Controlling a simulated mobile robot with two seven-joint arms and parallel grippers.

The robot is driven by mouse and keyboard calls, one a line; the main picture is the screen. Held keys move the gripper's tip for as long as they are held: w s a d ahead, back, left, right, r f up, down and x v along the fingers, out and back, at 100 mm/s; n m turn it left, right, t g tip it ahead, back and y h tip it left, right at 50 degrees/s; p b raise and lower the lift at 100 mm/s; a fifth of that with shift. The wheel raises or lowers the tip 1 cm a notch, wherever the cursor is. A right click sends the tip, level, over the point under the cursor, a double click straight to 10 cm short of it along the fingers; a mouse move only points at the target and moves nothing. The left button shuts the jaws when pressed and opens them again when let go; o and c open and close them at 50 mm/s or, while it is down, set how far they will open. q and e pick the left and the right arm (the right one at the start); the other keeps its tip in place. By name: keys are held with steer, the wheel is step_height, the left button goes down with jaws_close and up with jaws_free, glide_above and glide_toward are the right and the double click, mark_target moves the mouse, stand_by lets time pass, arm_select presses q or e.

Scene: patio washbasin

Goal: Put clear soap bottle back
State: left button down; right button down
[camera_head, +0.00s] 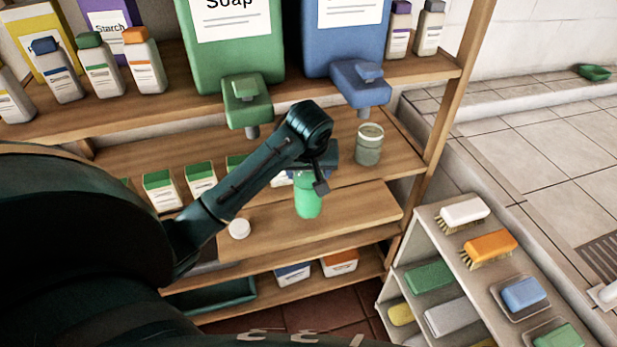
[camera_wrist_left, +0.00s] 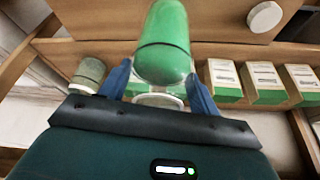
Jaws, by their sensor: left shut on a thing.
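A clear bottle filled with green soap (camera_head: 308,204) is in my left gripper (camera_head: 312,180). In the left wrist view the bottle (camera_wrist_left: 163,45) sits between the blue fingers of the gripper (camera_wrist_left: 160,88), which are shut on its neck end. The bottle is over the wooden board (camera_head: 358,214); I cannot tell whether it touches it. The gripper hides its top in the head view. A round white cap (camera_head: 239,229) lies on the board to the left, and shows in the left wrist view (camera_wrist_left: 264,17). My right gripper is not in view.
A clear jar (camera_head: 369,145) stands on the shelf behind. Green (camera_head: 240,50) and blue (camera_head: 345,40) soap dispensers hang above. Green-topped cartons (camera_head: 163,190) stand left, partly behind my arm. A brush rack (camera_head: 470,265) is at right. The board's right part is clear.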

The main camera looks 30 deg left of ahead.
arm_select(q)
steer(key=shift+s+x, duration=0.1)
steer(key=shift+x, duration=0.75)
steer(key=shift+s+x, duration=0.15)
steer(key=shift+x, duration=0.7)
steer(key=shift+d+f, duration=0.15)
steer(key=shift+f, duration=0.05)
steer(key=shift+c, duration=1.8)
jaws_free()
steer(key=shift+f, duration=0.1)
